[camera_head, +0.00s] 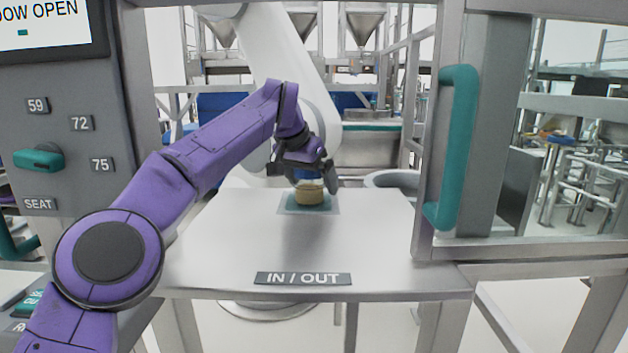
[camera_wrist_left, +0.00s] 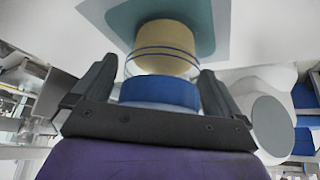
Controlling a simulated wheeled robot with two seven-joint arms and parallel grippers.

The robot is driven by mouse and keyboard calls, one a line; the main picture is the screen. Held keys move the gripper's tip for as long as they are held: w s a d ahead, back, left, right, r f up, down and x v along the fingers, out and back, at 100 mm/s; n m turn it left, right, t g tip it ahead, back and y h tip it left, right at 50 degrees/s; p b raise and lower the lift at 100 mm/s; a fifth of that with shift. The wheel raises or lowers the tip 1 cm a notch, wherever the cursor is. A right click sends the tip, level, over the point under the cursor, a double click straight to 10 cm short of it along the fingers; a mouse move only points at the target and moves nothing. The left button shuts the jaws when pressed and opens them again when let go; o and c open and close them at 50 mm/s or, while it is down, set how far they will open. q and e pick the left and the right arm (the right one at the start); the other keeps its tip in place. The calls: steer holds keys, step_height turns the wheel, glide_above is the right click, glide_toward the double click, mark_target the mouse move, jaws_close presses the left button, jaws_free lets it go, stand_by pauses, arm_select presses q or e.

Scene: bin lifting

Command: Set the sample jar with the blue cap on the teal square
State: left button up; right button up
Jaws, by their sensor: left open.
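The sample jar (camera_head: 309,193) stands upright on the teal square (camera_head: 289,207) on the metal shelf. It has a blue cap, a clear band and tan contents. In the left wrist view the jar (camera_wrist_left: 163,52) shows with its blue cap (camera_wrist_left: 160,92) nearest the gripper, and the teal square (camera_wrist_left: 203,40) lies around the jar's base. My left gripper (camera_head: 305,178) is just above the jar, reaching down around the cap. In the left wrist view its fingers (camera_wrist_left: 158,92) are open, one on each side of the cap, with gaps visible. My right gripper is not in view.
The shelf (camera_head: 300,245) is clear in front of the jar and bears an IN / OUT label (camera_head: 303,279). A frame with a teal handle (camera_head: 456,150) stands at right, and a grey panel (camera_head: 60,130) at left. A white machine arm (camera_head: 285,60) rises behind.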

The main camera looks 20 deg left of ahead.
arm_select(q)
steer(key=p+v, duration=0.2)
steer(key=v, duration=1)
steer(key=shift+f, duration=0.1)
stand_by(0.7)
